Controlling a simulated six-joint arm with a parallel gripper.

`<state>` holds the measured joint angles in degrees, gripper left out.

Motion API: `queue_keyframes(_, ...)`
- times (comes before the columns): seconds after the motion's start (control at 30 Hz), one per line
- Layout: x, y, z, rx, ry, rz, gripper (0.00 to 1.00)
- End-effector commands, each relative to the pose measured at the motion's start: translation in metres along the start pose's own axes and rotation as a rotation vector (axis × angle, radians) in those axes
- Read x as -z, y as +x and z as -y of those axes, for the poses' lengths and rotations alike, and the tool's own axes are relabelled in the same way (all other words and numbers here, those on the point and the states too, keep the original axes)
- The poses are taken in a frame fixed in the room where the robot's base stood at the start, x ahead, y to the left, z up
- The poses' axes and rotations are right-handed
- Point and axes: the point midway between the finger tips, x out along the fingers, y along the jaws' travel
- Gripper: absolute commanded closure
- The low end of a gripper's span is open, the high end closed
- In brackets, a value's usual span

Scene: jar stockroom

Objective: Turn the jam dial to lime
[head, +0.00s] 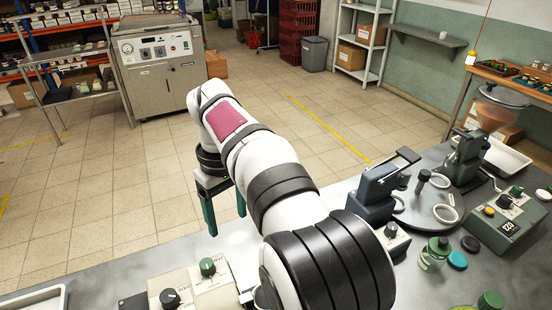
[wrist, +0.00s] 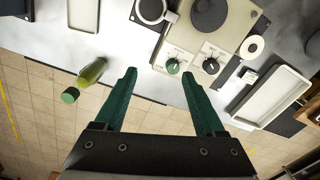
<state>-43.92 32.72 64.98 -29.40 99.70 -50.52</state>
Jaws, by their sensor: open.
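A beige control box (head: 213,292) at the front of the bench carries a green knob (head: 207,267) and a black knob (head: 170,298). In the wrist view the green knob (wrist: 173,66) and the black knob (wrist: 210,66) sit side by side, with small printed marks around them. The marks are too small to read, so I cannot tell which knob is the jam dial or where it points.
A green-grey box (head: 508,225) with more knobs stands at the right, near a grey press (head: 375,195) and a green bottle (head: 434,255). A white tray (wrist: 272,92) lies beside the beige box. The tiled floor (head: 100,200) beyond the bench is clear.

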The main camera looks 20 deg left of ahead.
Motion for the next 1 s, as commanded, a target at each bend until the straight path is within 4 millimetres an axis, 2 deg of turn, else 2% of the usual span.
queue_keyframes(0.03,0.025,0.011,0.017,-0.008,-0.1,0.003,0.28)
queue_keyframes(0.1,0.047,0.021,0.035,-0.017,-0.203,0.004,0.28)
queue_keyframes(0.2,0.059,0.03,0.046,-0.024,-0.266,0.005,0.28)
queue_keyframes(0.27,0.059,0.037,0.046,-0.023,-0.272,0.006,0.28)
queue_keyframes(0.37,0.058,0.06,0.045,-0.023,-0.271,0.007,0.28)
queue_keyframes(0.6,0.058,0.132,0.043,-0.023,-0.266,0.005,0.28)
queue_keyframes(0.7,0.059,0.155,0.042,-0.024,-0.266,0.004,0.28)
queue_keyframes(0.83,0.059,0.175,0.041,-0.025,-0.266,0.002,0.28)
queue_keyframes(1.0,0.059,0.184,0.041,-0.025,-0.264,0.0,0.28)
